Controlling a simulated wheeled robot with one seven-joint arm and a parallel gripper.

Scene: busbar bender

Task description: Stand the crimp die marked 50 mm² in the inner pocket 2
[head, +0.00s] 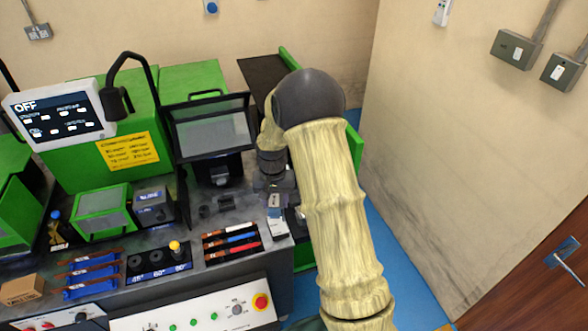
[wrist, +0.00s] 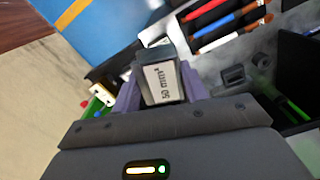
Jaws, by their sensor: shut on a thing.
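My gripper (wrist: 160,92) is shut on a dark crimp die (wrist: 181,67) with a pale label. The label shows upside down in the wrist view and appears to read 50 mm². The purple fingers press on its two sides. In the head view my gripper (head: 275,190) is above the right part of the bench, partly hidden by my arm. Two small dark square fittings stand on the grey bench top, one nearer (wrist: 233,75) and one farther (wrist: 261,60) in the wrist view. I cannot tell whether either is inner pocket 2; no pocket marking is readable.
A machine with a clear hinged guard (head: 213,127) stands behind. Blue floor (wrist: 110,25) lies beyond the edge.

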